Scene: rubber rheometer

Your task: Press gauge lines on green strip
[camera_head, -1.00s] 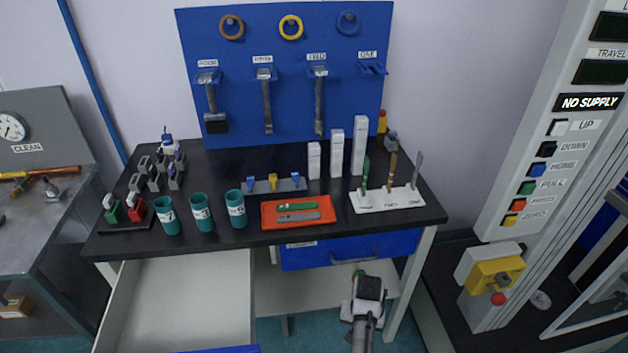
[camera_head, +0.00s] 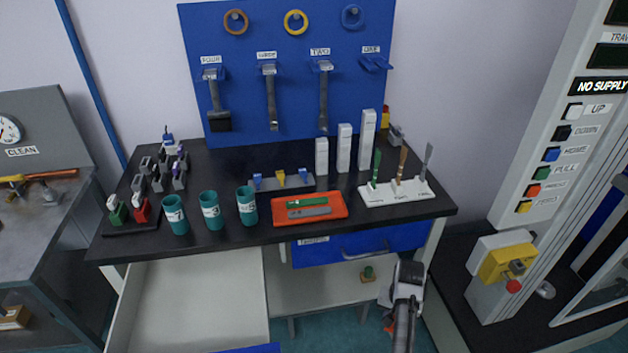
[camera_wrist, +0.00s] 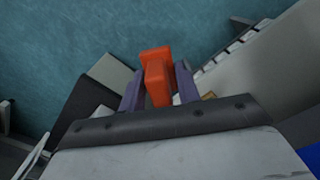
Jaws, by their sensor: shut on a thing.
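The green strip (camera_head: 307,202) lies flat in the orange tray (camera_head: 276,218) on the black bench, with a grey strip (camera_head: 309,212) just in front of it. My gripper (camera_wrist: 158,90) is shut on an orange block-like tool (camera_wrist: 156,58), held between the purple fingers in the wrist view. In the head view a bit of this orange tool (camera_head: 389,325) shows beside my arm, below the bench front and to the right of the tray. My gripper is well away from the green strip. The tool's working face cannot be made out.
Three teal cups (camera_head: 210,210) stand left of the tray. A white holder (camera_head: 372,198) with upright tools stands to its right. Green and red stamp-like pieces (camera_head: 140,210) sit at the far left. An open drawer (camera_head: 195,300) juts out below the bench. A closed blue drawer (camera_head: 340,245) lies under the tray.

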